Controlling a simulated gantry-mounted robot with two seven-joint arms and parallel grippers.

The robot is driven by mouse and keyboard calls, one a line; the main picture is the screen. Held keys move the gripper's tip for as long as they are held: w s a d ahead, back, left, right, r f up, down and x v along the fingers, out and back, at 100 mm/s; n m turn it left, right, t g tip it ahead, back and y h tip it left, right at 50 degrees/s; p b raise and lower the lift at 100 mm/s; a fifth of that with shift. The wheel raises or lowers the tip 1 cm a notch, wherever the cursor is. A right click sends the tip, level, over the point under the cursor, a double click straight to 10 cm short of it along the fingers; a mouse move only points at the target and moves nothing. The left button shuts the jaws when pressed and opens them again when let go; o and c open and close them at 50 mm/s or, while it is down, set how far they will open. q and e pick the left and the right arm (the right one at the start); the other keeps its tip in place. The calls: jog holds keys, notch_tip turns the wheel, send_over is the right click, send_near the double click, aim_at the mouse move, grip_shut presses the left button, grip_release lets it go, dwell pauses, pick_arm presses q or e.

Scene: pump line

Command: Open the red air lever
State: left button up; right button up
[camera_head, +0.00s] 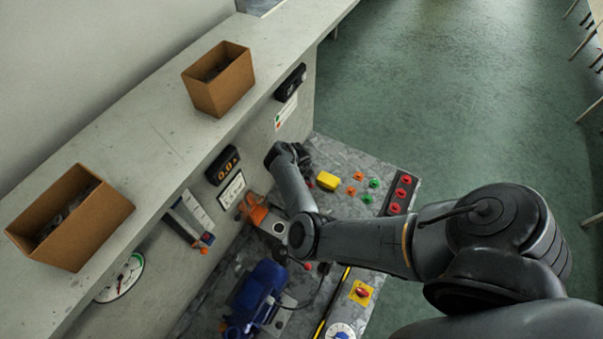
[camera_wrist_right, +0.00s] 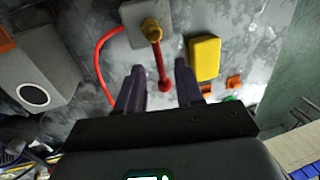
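In the right wrist view the red air lever (camera_wrist_right: 161,72) hangs from a brass-yellow valve (camera_wrist_right: 151,30) on a grey plate. Its red tip points toward my gripper. My right gripper (camera_wrist_right: 159,75) is open, one dark finger on each side of the lever's lower end. I see a gap on both sides, but cannot tell how deep the lever sits between the fingers. In the head view my right arm reaches over the bench, and its wrist hides the gripper and the lever. My left gripper is in neither view.
A red hose (camera_wrist_right: 99,62) curves left of the valve. A yellow box (camera_wrist_right: 204,58) stands close right of it. The head view also shows a blue pump (camera_head: 258,291), an orange part (camera_head: 252,210), red buttons (camera_head: 401,192) and two cardboard bins (camera_head: 222,86) on the ledge.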

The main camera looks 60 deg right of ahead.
notch_tip(320, 180, up, 10)
jog(key=a, duration=0.2)
jog(key=shift+p, duration=0.4)
jog(key=shift+f, duration=0.15)
